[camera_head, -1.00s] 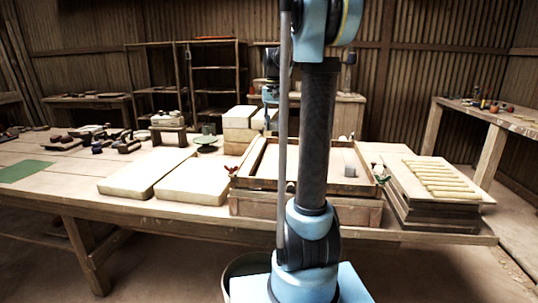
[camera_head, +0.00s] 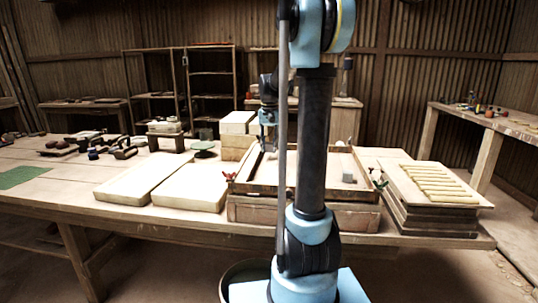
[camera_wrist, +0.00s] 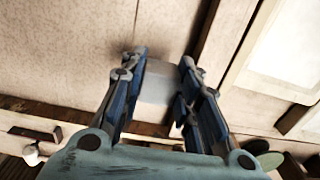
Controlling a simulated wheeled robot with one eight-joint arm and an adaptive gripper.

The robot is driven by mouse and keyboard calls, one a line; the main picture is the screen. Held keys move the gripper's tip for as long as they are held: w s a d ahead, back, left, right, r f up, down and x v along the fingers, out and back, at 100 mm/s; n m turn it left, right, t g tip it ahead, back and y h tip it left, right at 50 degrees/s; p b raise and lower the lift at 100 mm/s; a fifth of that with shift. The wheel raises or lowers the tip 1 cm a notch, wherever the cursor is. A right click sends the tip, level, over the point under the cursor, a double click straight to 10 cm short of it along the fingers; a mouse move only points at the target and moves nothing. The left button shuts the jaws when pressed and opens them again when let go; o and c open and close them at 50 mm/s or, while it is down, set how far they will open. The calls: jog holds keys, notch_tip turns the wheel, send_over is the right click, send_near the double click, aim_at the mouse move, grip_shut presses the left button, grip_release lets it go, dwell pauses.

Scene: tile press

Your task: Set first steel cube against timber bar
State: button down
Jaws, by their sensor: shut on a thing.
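My gripper (camera_head: 268,140) hangs at the back left of the shallow wooden press frame (camera_head: 303,190). In the wrist view my gripper (camera_wrist: 165,70) is shut on a pale grey steel cube (camera_wrist: 158,84), with a finger on each side. The cube is over the pale frame floor, near a timber bar (camera_wrist: 229,35) to its right. I cannot tell whether it touches the bar or the floor. A second grey cube (camera_head: 348,177) stands at the right inside the frame. My arm hides the frame's middle.
Pale stacked blocks (camera_head: 238,123) stand just behind and left of the frame. Two cream slabs (camera_head: 145,180) lie to its left. A board with several pale strips (camera_head: 436,182) lies on a stack at right. Red-handled fittings (camera_head: 229,176) stick out at the frame's corner.

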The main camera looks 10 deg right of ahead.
aim_at(269, 151)
jog(key=shift+f, duration=1.6)
jog(key=c, duration=1.5)
grip_release()
jog(key=shift+f, duration=0.1)
notch_tip(269, 151, up, 12)
jog(key=shift+r, duration=0.1)
jog(key=shift+s, duration=0.1)
